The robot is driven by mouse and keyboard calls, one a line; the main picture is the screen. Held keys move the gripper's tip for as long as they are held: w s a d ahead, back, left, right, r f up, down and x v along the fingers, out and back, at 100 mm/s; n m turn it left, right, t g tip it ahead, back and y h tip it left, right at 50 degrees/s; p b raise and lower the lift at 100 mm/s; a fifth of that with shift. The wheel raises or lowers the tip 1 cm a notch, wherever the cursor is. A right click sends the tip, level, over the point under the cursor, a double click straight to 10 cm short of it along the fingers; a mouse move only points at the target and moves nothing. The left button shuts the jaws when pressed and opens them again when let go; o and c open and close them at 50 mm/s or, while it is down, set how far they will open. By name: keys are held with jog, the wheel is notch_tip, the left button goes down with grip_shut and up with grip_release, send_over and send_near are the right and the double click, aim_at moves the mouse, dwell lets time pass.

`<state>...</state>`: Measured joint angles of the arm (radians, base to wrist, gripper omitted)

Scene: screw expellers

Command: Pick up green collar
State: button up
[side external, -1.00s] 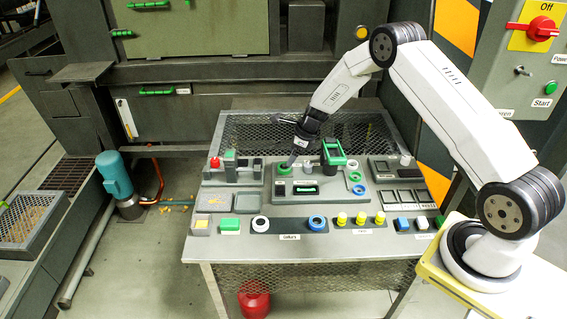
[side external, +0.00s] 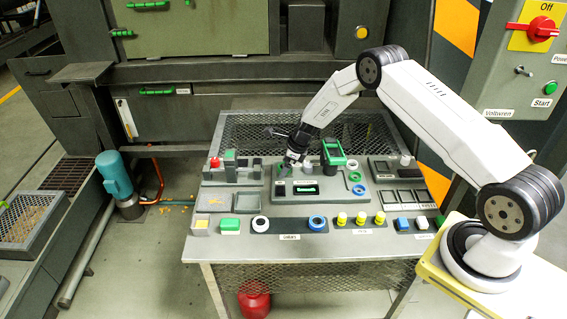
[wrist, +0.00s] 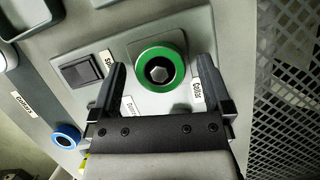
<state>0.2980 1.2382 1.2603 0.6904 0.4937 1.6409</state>
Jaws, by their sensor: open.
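In the wrist view a green collar (wrist: 179,68) sits around a dark round part with a hexagonal centre, on a grey plate. My gripper (wrist: 158,66) is open, with one dark finger on each side of the collar in that view. Nothing is held between the fingers. I cannot tell the height gap to the collar. In the side view my gripper (side external: 286,170) points down at the left end of the raised grey panel, and only a small bit of green (side external: 281,178) shows there. Another green ring (side external: 354,176) lies at the panel's right.
A dark switch (wrist: 82,70) is left of the collar. A blue ring (wrist: 65,137) lies farther left, at the lower edge. A green-framed block (side external: 334,152) stands right of my gripper. Several small parts line the front.

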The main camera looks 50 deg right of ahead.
aim_at(280, 166)
dwell(0.5)
grip_shut()
jog(key=shift+r, duration=0.1)
jog(key=shift+r, duration=1.55)
jog(key=s+a+r, duration=0.2)
jog(key=s+r, duration=0.7)
jog(key=s, duration=0.4)
jog(key=shift+s+a+r, duration=0.2)
jog(key=shift+s+r, duration=0.15)
jog(key=shift+s, duration=0.05)
